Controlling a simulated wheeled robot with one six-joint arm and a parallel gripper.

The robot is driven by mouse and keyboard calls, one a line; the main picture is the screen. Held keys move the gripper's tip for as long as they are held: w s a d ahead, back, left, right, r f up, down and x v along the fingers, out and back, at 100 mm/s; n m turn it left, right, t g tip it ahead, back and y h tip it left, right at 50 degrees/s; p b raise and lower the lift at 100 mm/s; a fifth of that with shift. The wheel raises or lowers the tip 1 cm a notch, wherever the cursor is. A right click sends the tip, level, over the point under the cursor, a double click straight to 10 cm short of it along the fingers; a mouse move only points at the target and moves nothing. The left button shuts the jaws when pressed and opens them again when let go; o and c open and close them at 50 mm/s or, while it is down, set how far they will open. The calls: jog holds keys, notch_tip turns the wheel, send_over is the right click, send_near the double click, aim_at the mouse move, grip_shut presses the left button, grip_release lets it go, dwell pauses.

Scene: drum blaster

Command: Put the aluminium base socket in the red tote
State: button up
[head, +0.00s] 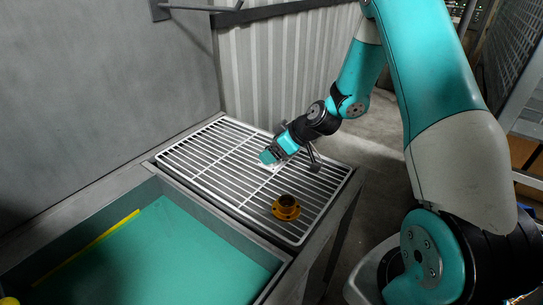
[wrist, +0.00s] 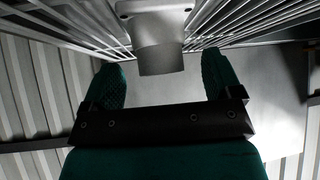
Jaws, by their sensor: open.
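The aluminium base socket (wrist: 160,50) is a grey cylinder on a flat flange, seen in the wrist view on the white wire rack (head: 205,160). My gripper (wrist: 163,80) is open, with one teal finger on each side of the socket. Gaps show between the fingers and the cylinder, so it is not clamped. In the head view my gripper (head: 270,158) is low over the middle of the rack, and the socket is mostly hidden by it. I see no red tote in either view.
A brass-coloured flanged socket (head: 286,207) stands on the rack nearer the front right. A sunken basin with a teal floor (head: 150,262) and a yellow strip (head: 85,248) lies at the lower left. A grey wall and corrugated panel (head: 275,65) stand behind.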

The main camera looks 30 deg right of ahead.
jog(key=shift+x, duration=1.4)
jog(key=c, duration=1.2)
jog(key=shift+c, duration=0.4)
jog(key=shift+r, duration=0.15)
